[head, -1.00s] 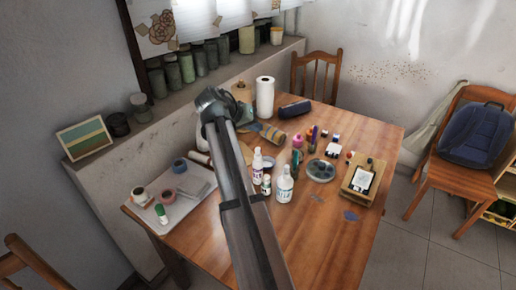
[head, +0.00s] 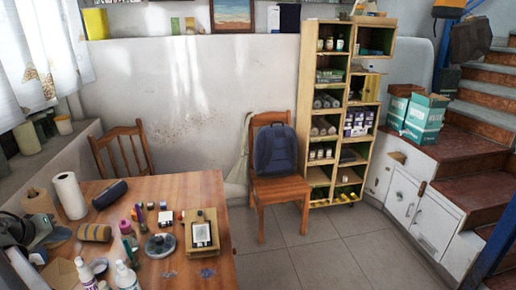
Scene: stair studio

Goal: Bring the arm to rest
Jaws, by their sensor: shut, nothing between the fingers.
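My arm shows only at the left edge of the head view, over the left end of the wooden table (head: 190,190). My gripper (head: 14,228) is at the far end of that arm, partly cut off by the picture edge. It is shut and holds nothing. Its fingertips are hard to make out.
Close to the gripper are a brown roll (head: 38,202), a paper towel roll (head: 70,196) and a striped roll (head: 95,233). White bottles (head: 126,277) stand at the near edge. A chair with a blue backpack (head: 273,150), shelves (head: 322,120) and stairs (head: 465,150) lie right; floor between is clear.

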